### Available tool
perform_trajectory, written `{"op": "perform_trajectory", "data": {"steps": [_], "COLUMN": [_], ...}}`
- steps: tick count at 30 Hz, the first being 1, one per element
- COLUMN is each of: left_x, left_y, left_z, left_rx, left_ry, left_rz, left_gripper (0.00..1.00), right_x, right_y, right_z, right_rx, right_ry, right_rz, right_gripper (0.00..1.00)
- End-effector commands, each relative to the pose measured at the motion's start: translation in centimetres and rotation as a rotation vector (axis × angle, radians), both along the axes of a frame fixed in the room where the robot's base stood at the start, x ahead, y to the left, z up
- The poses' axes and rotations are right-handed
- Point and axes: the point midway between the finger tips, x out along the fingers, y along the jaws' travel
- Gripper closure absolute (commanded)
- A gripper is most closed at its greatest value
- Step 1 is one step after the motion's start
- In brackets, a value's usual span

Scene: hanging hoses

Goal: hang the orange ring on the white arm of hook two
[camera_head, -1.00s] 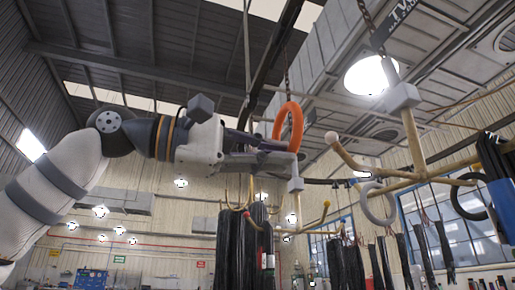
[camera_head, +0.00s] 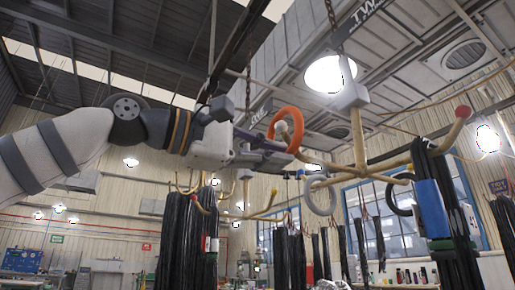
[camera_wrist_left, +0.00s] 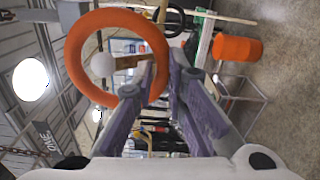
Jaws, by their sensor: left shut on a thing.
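My left gripper (camera_head: 290,155) is shut on the orange ring (camera_head: 297,116) at its lower edge, and the ring stands up above the fingers. In the left wrist view the ring (camera_wrist_left: 76,60) is held by its edge at the fingertips (camera_wrist_left: 160,75). A white ball tip (camera_wrist_left: 103,65) on a tan arm (camera_wrist_left: 130,62) shows inside the ring's opening. In the head view the white tip (camera_head: 281,127) also shows within the ring. I cannot tell whether it passes through the ring or only lines up with it. My right gripper is not in view.
A grey ring (camera_head: 311,200) and a black ring (camera_head: 390,200) hang there. A red-tipped arm (camera_head: 463,112) rises at right, beside black hoses with a blue band (camera_head: 432,208). Another rack of black hoses (camera_head: 180,245) hangs below.

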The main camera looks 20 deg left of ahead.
Motion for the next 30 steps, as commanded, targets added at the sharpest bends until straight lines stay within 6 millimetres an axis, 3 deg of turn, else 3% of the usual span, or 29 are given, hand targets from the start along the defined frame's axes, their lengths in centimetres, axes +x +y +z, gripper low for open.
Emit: {"op": "perform_trajectory", "data": {"steps": [12,30], "left_x": [3.1,5.2], "left_y": [-2.5,-4.0], "left_z": [-0.1,-5.2], "left_rx": [0.0,0.004], "left_ry": [-0.002,0.003], "left_rz": [-0.001,0.001], "left_gripper": [1.0,1.0], "right_x": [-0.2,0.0], "right_y": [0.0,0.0], "right_z": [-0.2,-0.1], "right_rx": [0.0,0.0], "right_ry": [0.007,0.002], "right_rz": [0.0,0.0], "right_gripper": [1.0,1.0]}}
